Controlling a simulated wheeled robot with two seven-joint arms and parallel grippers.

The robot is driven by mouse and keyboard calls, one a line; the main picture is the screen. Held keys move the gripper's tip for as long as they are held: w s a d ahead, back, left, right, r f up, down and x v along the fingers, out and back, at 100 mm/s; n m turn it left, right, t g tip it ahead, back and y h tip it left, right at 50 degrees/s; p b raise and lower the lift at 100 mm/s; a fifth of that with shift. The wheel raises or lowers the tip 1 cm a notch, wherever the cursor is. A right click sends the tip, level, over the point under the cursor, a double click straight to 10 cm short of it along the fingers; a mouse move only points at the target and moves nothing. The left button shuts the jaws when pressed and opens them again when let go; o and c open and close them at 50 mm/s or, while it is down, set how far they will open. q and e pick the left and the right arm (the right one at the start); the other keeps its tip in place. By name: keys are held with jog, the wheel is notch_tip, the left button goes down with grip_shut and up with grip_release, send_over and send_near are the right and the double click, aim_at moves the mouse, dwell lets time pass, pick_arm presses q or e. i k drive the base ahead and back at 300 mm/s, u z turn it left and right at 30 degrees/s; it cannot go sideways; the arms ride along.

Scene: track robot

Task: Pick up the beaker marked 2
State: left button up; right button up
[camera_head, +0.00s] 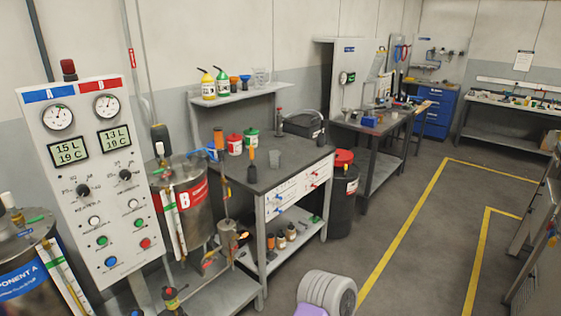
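Neither of my grippers is in view, and nothing is seen touching either vessel.
A control panel (92,205) with gauges and a metal tank marked B (187,225) stand left of the workbench. A black drum (343,205) with a red lid stands at its right. Open floor (400,275) with yellow lines lies to the right.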

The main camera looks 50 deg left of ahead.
aim_at(275, 159)
jog(key=u, duration=0.3)
jog(key=i, duration=1.8)
jog(key=u, duration=1)
jog(key=i, duration=1.65)
jog(key=u, duration=2.05)
jog(key=i, duration=0.65)
jog(key=u, duration=0.55)
